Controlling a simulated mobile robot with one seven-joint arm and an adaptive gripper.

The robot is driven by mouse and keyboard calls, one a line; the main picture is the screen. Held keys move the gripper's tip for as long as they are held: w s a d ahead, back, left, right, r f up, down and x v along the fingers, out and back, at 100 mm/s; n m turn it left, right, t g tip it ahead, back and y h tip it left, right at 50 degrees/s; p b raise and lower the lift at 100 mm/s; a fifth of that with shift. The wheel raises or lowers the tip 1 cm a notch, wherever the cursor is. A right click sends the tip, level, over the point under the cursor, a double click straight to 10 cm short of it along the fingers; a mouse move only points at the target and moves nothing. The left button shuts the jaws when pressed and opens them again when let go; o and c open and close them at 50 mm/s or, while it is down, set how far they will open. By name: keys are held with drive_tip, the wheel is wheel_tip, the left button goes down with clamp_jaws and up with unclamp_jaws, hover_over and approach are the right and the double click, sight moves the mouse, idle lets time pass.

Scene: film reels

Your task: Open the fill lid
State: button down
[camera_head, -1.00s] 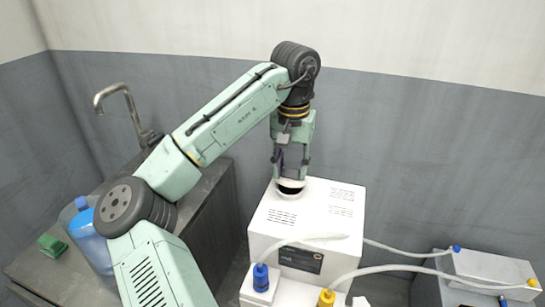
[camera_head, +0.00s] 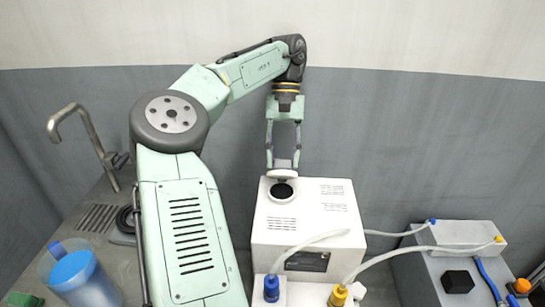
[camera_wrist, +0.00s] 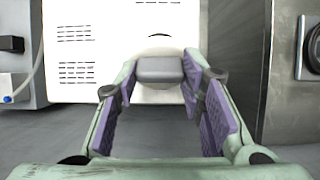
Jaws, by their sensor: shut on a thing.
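The white machine (camera_head: 310,220) stands at the centre of the head view, with a round dark fill opening (camera_head: 282,191) in its top. The fill lid (camera_head: 281,171) is up off the opening, at its back edge. My gripper (camera_head: 283,160) is shut on the lid above the back of the machine. In the wrist view the lid's grey grip (camera_wrist: 160,70) sits between the purple finger pads. Whether the lid is hinged or loose I cannot tell.
A white hose with a blue connector (camera_head: 271,288) and one with a yellow connector (camera_head: 338,296) run from the machine to a grey box (camera_head: 462,238) at right. A blue water jug (camera_head: 75,275) and a tap (camera_head: 85,130) are at left.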

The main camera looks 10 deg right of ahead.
drive_tip(key=shift+w+g, duration=0.25)
drive_tip(key=shift+g, duration=0.05)
idle(0.5)
drive_tip(key=c, duration=1)
unclamp_jaws()
drive_tip(key=shift+c, duration=0.2)
drive_tip(key=shift+s, duration=0.1)
